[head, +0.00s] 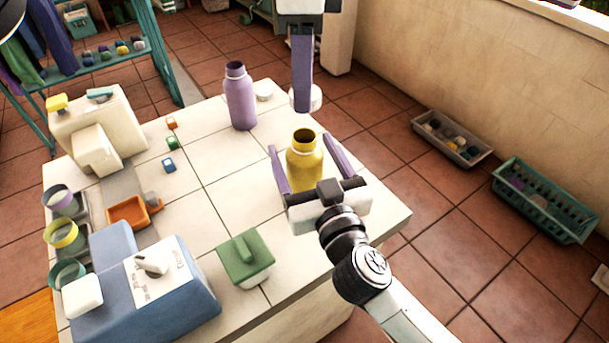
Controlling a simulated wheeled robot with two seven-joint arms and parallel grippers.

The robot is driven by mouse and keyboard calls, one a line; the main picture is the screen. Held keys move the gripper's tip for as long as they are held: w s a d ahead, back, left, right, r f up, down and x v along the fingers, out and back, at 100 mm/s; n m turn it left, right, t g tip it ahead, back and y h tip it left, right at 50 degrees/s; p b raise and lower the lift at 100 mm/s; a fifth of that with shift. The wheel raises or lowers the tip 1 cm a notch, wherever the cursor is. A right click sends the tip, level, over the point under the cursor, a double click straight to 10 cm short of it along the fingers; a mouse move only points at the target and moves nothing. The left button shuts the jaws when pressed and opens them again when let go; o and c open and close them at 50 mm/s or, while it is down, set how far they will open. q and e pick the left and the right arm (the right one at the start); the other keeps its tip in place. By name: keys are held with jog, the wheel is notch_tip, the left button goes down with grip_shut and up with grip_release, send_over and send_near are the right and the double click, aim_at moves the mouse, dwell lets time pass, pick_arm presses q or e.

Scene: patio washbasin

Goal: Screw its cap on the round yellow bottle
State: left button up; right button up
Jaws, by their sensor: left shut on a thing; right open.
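The round yellow bottle (304,158) stands upright and open-topped on the white tiled table. My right gripper (282,152) is open, its two purple fingers on either side of the bottle, with a gap visible at least on the left. My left gripper (303,104) is above the bottle, shut on a white cap (317,98), which is partly hidden by the finger. The cap is apart from the bottle mouth, above it in the picture.
A purple bottle (239,97) and another white cap (264,90) stand farther back. A green-lidded box (245,260), a blue dispenser (155,290), an orange tray (130,212) and small cubes occupy the left side. The tabletop between the cubes and the yellow bottle is clear.

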jog(key=shift+x, duration=1.9)
jog(key=shift+c, duration=0.2)
jog(key=c, duration=1.5)
pick_arm(q)
jog(key=shift+f, duration=2.45)
pick_arm(e)
jog(key=shift+c, duration=0.2)
pick_arm(q)
jog(key=shift+f, duration=0.1)
jog(key=shift+f, duration=0.8)
jog(key=shift+f, duration=0.6)
